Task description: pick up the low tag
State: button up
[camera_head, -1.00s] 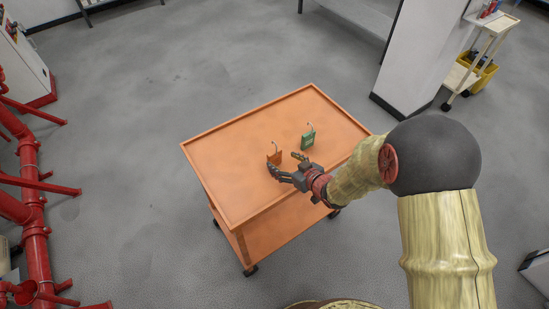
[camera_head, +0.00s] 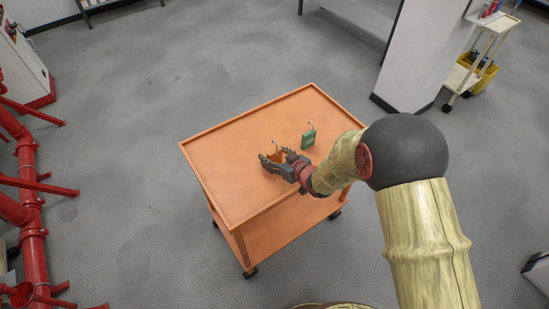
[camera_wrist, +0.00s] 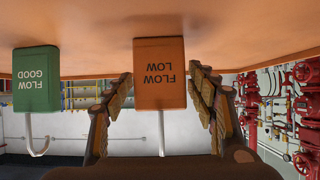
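The low tag is an orange block lettered "FLOW LOW" with a pale wire hook. It stands on the orange cart (camera_head: 225,155) in the head view, partly hidden by my gripper (camera_head: 275,158). In the wrist view, which is upside down, the low tag (camera_wrist: 159,95) sits between my two fingers, with its hook pointing down the picture. My gripper is open around it, one finger on each side. Narrow gaps show between the fingers and the tag's edges.
A green "FLOW GOOD" tag (camera_head: 308,139) with a hook stands to the right on the cart top; it also shows at left in the wrist view (camera_wrist: 36,80). The cart has a raised rim. Red pipes (camera_head: 32,215) stand at the left.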

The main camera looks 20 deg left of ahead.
jog(key=c, duration=0.9)
jog(key=shift+r, duration=0.1)
